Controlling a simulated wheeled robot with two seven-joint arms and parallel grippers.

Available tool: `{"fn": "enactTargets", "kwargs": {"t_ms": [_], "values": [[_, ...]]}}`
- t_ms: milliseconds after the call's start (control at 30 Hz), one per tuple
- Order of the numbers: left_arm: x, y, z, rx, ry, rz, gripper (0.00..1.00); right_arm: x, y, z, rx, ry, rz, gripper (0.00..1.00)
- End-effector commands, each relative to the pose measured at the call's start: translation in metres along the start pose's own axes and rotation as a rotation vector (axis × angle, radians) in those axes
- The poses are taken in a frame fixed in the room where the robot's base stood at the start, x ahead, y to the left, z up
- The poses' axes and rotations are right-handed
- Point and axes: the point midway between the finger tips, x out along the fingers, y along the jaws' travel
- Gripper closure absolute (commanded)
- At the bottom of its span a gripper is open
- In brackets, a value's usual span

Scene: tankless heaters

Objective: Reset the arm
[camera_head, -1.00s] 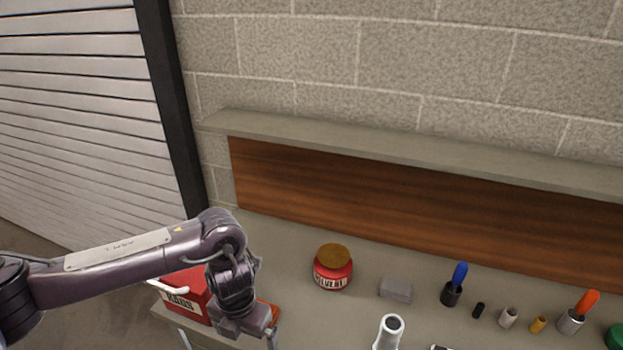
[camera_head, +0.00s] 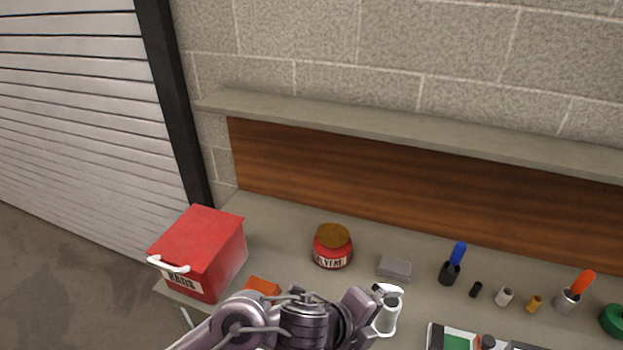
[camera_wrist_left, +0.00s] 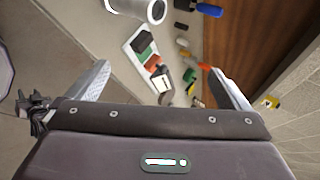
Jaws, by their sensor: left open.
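My left arm comes in at the bottom of the head view, and its gripper (camera_head: 378,292) is over the front part of the workbench. In the left wrist view the two fingers stand wide apart, so the left gripper (camera_wrist_left: 165,85) is open with nothing between its fingers. A white cylinder (camera_head: 389,312) is right beside the gripper in the head view; whether they touch I cannot tell. It also shows at the top of the left wrist view (camera_wrist_left: 140,8). My right gripper is not in view.
On the workbench (camera_head: 285,232) stand a red box (camera_head: 205,245) at left, a red jar (camera_head: 332,250), a grey block (camera_head: 395,268), a blue-handled tool (camera_head: 456,262), an orange-handled tool (camera_head: 575,290) and a tray (camera_head: 436,335). A shelf ledge (camera_head: 400,130) runs along the wall.

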Motion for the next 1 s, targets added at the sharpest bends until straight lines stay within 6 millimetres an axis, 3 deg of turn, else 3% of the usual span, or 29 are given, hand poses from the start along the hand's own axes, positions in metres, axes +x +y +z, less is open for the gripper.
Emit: {"fn": "enactTargets", "kwargs": {"t_ms": [100, 167, 267, 400, 600, 900, 1000], "values": [[-0.022, -0.006, 0.02, -0.389, -0.106, -0.073, 0.0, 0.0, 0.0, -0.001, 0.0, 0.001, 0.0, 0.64], [-0.036, 0.001, 0.038, -0.595, -0.174, -0.093, 0.0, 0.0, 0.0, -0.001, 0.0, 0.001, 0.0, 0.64], [-0.063, 0.03, 0.07, -0.942, -0.299, -0.103, 0.0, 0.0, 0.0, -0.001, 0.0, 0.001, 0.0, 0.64], [-0.101, 0.088, 0.101, -1.349, -0.473, -0.083, 0.0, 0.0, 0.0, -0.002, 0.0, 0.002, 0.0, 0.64], [-0.144, 0.158, 0.114, -1.722, -0.666, -0.042, 0.0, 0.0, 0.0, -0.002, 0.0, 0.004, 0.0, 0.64], [-0.199, 0.234, 0.104, -2.088, -0.905, 0.013, 0.0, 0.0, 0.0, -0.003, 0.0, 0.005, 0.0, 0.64], [-0.177, 0.255, 0.111, -2.095, -0.914, 0.027, 0.0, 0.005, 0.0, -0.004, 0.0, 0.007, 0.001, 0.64]]}}
